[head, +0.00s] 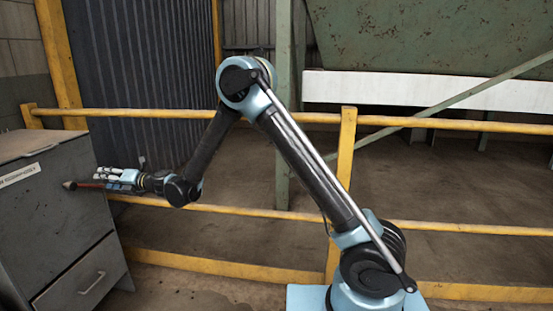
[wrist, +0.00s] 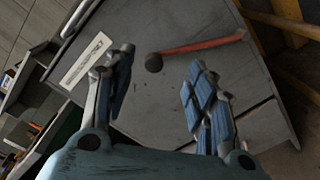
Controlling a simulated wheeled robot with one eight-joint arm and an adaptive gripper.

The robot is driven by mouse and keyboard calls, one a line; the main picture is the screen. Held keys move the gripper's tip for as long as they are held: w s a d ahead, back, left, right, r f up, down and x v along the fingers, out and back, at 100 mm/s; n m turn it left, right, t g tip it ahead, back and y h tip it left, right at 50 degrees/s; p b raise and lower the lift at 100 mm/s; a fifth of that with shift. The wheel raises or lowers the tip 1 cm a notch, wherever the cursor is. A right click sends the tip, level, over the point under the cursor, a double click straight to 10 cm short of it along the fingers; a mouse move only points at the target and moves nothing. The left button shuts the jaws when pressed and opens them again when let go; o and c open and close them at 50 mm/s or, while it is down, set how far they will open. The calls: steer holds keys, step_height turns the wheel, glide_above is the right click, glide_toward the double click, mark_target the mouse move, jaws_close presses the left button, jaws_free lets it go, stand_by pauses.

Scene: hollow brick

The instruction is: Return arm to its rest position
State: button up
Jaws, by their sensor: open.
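My gripper (head: 108,178) reaches out to the left in the head view, in front of the grey metal cabinet (head: 62,225). In the wrist view the two blue-padded fingers of my gripper (wrist: 160,62) are spread apart with nothing clamped between them. A tool with a red handle (wrist: 205,46) and a dark round head shows past the fingertips, against the grey cabinet face. The tool's dark head (head: 69,185) also shows left of my gripper in the head view. I cannot tell what supports the tool. My arm is bent at a high elbow.
A yellow railing (head: 347,180) runs behind my arm. A corrugated dark wall (head: 125,75) and a green metal structure (head: 440,35) stand farther back. The cabinet has a white label (wrist: 86,61) and a handled lower drawer (head: 85,275). Shelves with small items show at the wrist view's left edge.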

steer(key=w+d+r+n+t+h, duration=0.1)
steer(key=w+d+r+n, duration=0.4)
steer(key=d, duration=0.5)
steer(key=w+d+r+n+h, duration=0.1)
steer(key=w+d+r+n, duration=0.3)
steer(key=d, duration=0.5)
steer(key=w+d+r+n+t+h, duration=0.1)
steer(key=d+n+h, duration=0.6)
steer(key=d, duration=1.9)
steer(key=s+d+f+n+h, duration=0.3)
steer(key=s+d, duration=0.5)
steer(key=d, duration=0.6)
steer(key=s+d+f+n+g+h, duration=0.1)
steer(key=s+d+f+n+h, duration=0.2)
steer(key=d, duration=1.1)
steer(key=s+d+f+n+h, duration=0.2)
steer(key=s+d+f+n, duration=0.6)
steer(key=s+d, duration=0.5)
step_height(320, 180, down, 2)
steer(key=shift+s+d+f+g+h, duration=0.3)
steer(key=shift+d+h, duration=0.1)
steer(key=shift+d, duration=0.6)
